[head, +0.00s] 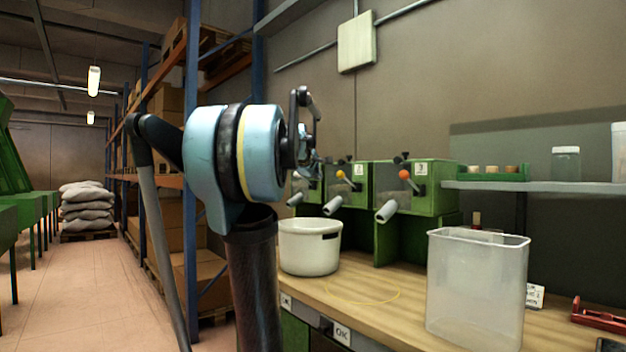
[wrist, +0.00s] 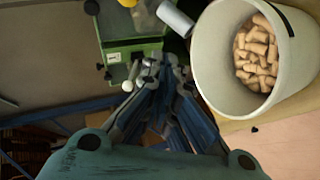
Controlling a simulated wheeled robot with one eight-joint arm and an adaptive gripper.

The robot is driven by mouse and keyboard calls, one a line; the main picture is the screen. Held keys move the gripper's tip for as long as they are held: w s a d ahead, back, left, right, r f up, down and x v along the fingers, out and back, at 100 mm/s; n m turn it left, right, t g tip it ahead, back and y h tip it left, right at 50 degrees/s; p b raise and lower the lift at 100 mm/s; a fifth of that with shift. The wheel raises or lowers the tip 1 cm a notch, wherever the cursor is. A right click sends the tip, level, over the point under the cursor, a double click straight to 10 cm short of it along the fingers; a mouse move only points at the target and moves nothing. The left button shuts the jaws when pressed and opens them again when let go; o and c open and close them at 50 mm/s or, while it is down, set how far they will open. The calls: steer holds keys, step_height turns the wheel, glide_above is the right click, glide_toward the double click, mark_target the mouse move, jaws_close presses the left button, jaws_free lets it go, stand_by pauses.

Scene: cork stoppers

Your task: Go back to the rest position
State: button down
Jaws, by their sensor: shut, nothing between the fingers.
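My gripper (head: 310,150) is raised in front of the back wall, to the upper left of the bench in the head view. In the wrist view my gripper (wrist: 150,68) has its fingers together with nothing between them. A white bucket (head: 309,250) stands on the bench below and apart from the gripper. The wrist view looks into this bucket (wrist: 213,60), which holds several cork stoppers (wrist: 255,58). The inside of the bucket is hidden in the head view.
Green dispensers (head: 421,194) with grey spouts stand behind the bucket. A clear plastic bin (head: 475,290) stands at the right on the wooden bench (head: 365,300). A blue-posted rack (head: 191,70) with boxes rises behind my arm. The floor (head: 85,290) at left is open.

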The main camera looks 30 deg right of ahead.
steer(key=s+a+f+m+g+y, duration=0.2)
steer(key=s+a+f, duration=0.9)
steer(key=f, duration=0.6)
steer(key=s+a+f+m+g+y, duration=0.2)
steer(key=s+a+f+g+y, duration=0.1)
steer(key=s+a+f, duration=0.8)
steer(key=s+a+f+m+g+y, duration=0.2)
steer(key=s+a+f, duration=0.9)
steer(key=f, duration=1.1)
steer(key=shift+s+a+f+m+g+y, duration=0.35)
steer(key=shift+a+g+y, duration=0.25)
steer(key=shift+y, duration=0.5)
steer(key=shift+a, duration=0.1)
